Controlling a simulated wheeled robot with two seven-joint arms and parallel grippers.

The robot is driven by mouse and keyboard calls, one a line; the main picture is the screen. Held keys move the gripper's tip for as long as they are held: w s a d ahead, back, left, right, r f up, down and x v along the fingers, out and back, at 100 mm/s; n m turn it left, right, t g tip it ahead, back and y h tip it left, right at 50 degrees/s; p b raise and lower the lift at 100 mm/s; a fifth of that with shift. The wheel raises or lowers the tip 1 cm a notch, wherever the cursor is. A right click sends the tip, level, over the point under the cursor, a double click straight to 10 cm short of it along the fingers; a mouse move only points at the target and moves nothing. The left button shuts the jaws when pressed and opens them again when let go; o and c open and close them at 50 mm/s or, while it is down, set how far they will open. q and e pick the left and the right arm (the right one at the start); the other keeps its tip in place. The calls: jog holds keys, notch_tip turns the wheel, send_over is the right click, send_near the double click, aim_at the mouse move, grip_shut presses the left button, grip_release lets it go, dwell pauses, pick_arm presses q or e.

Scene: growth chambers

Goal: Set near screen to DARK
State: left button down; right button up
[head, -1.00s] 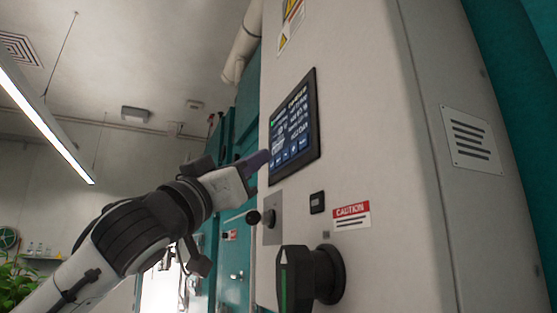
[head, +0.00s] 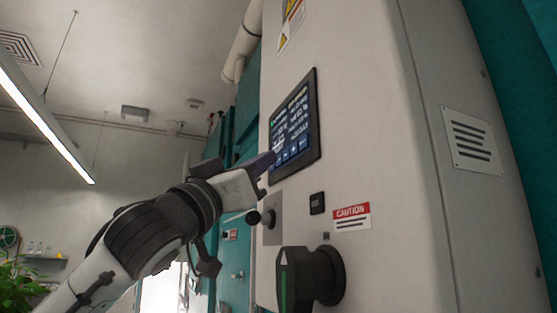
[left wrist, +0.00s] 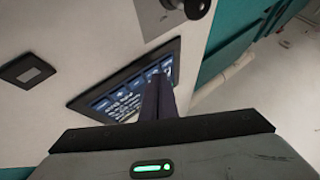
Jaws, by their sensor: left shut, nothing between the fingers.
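The near screen (head: 293,126) is a dark-framed touch panel on the pale cabinet face, lit with white text and a row of blue buttons along its bottom. Its text is too small to read surely. My left gripper (head: 268,162) is shut and empty, its fingertips at the lower left edge of the screen. In the left wrist view the shut fingers (left wrist: 158,98) overlap the screen (left wrist: 118,100) near the button row and hide part of it. I cannot tell whether the tips touch the glass. My right gripper is not in view.
Below the screen are a plate with a black-knobbed lever (head: 269,217), a small black module (head: 317,203) and a red CAUTION label (head: 351,216). A large black rotary handle (head: 311,277) juts out lower down. Open air lies left of the cabinet.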

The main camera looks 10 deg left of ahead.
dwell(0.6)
pick_arm(q)
jog(key=shift+s+a, duration=0.35)
jog(key=shift+a, duration=0.15)
jog(key=s+a, duration=0.2)
jog(key=a, duration=0.2)
jog(key=shift+s+a, duration=0.1)
jog(key=shift+s, duration=0.3)
dwell(2.2)
